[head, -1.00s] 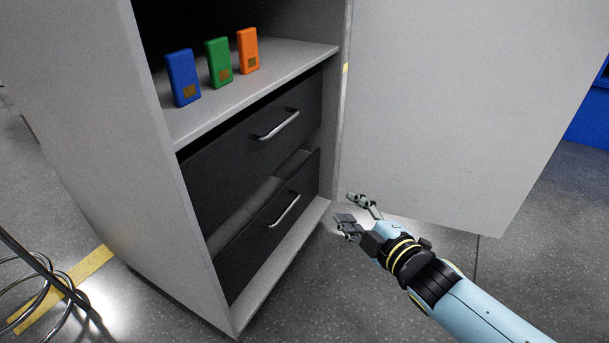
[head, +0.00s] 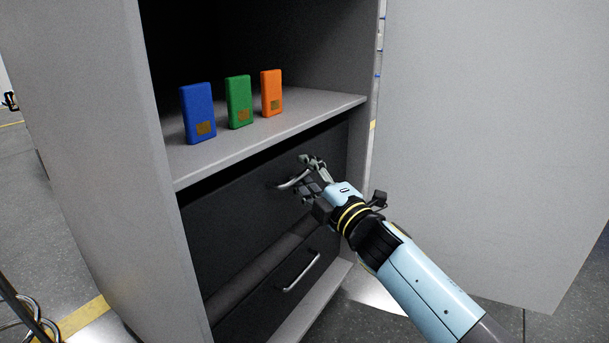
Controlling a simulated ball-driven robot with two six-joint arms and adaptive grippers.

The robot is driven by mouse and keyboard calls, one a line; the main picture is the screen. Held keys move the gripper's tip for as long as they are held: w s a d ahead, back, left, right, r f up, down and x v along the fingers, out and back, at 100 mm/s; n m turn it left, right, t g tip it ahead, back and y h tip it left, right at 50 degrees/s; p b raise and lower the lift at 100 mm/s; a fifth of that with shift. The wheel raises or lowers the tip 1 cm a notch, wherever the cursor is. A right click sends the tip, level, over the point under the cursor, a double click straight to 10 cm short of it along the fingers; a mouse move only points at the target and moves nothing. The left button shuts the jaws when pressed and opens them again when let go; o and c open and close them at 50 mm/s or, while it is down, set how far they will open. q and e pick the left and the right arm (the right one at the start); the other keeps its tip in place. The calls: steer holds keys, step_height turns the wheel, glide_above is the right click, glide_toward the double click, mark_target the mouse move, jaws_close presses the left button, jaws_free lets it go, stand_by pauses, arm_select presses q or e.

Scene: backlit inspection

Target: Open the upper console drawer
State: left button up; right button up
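The upper drawer (head: 235,190) has a dark front under the shelf of a grey cabinet and looks closed. Its silver bar handle (head: 288,183) shows at its left part; the right part is hidden by my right gripper (head: 303,177). That gripper's fingers are apart, one above and one below the handle's right part. I cannot tell whether they touch it. The lower drawer (head: 250,290) has a similar handle (head: 301,272) and is below the gripper. My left gripper is not in view.
Blue (head: 198,113), green (head: 239,102) and orange (head: 271,93) boxes stand on the shelf (head: 300,112) above the drawer. The large grey door (head: 490,130) stands open at right, beside my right arm.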

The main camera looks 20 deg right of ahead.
steer(key=shift+w+a, duration=0.1)
steer(key=shift+w, duration=0.2)
jaws_close()
stand_by(0.4)
